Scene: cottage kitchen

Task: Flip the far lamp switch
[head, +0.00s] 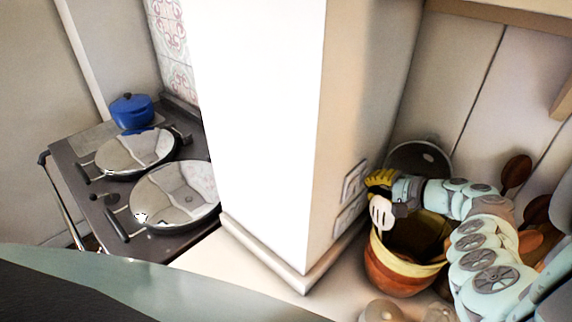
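Two pale switch plates are on the right-hand side face of the white pillar. The upper plate (353,181) appears farther away than the lower plate (349,214). My gripper (371,183), with yellow and dark fingers, is at the right edge of the upper plate, very close to it. Whether it touches the plate is unclear. The fingers are small and bunched in the view, so I cannot tell if they are open or shut. Nothing is visibly held. The rockers are too small to read their positions.
An orange-brown pot (397,276) stands just below my gripper, with a white slotted utensil (381,213) rising close to it. A dark round pan (420,157) is behind. Wooden spoons (517,171) are at right. A stove with silver lids (175,194) is left of the pillar (262,120).

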